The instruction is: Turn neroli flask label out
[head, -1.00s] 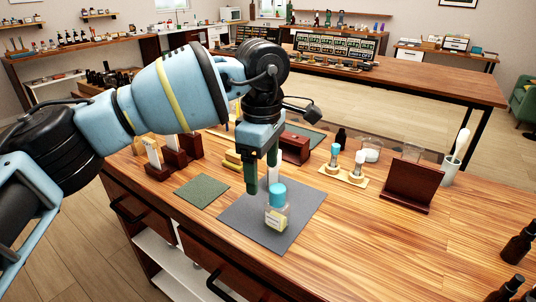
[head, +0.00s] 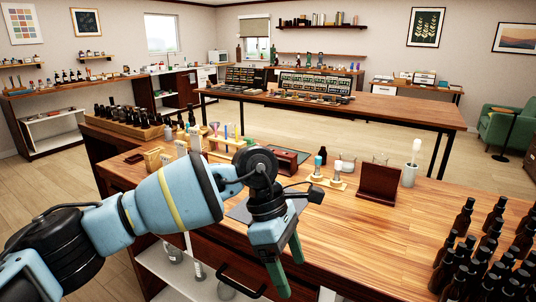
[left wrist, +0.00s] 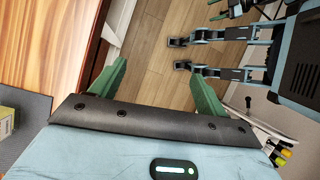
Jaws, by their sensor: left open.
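The flask is hidden behind my left arm in the head view. In the left wrist view a sliver of a yellowish label (left wrist: 7,120), probably the flask's, shows at the left edge by the grey mat (left wrist: 36,106). Which way its label faces cannot be told. Part of the grey mat (head: 240,211) shows behind my arm in the head view. My left gripper (head: 291,279) is open and empty, its green fingers pointing down by the front edge of the bench. In the left wrist view the gripper (left wrist: 160,65) has floor beyond its fingers. My right gripper is not in view.
Several dark bottles (head: 463,216) crowd the bench's right end. The bench surface (head: 370,230) between them is clear.

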